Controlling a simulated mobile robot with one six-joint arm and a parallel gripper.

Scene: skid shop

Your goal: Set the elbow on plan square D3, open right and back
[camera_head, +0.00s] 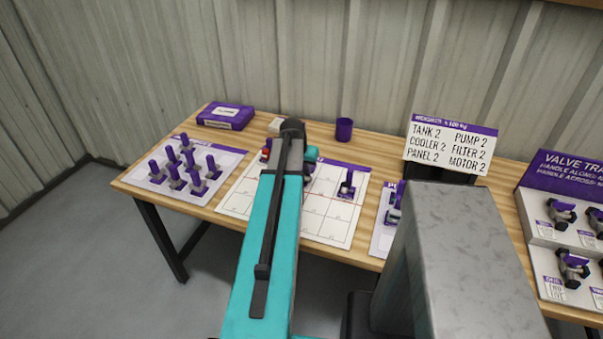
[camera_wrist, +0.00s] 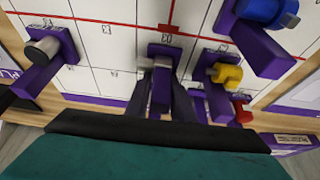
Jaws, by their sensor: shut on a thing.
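In the wrist view my gripper (camera_wrist: 163,92) is shut on the elbow (camera_wrist: 165,50), a purple piece with grey stubs and a purple handle between the dark fingers. It is over the white gridded plan (camera_wrist: 105,50), whose small square labels I cannot read surely. Whether the elbow touches the plan cannot be told. In the head view my arm hides the gripper and elbow, and covers the middle of the plan (camera_head: 323,215).
Close by in the wrist view are a purple-and-grey piece (camera_wrist: 50,45) at left, a blue-ended piece (camera_wrist: 262,12), a yellow piece (camera_wrist: 226,76) and a red one (camera_wrist: 242,110) at right. In the head view, several purple-handled pieces stand on the left mat (camera_head: 225,160); a purple cup (camera_head: 344,129) stands behind.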

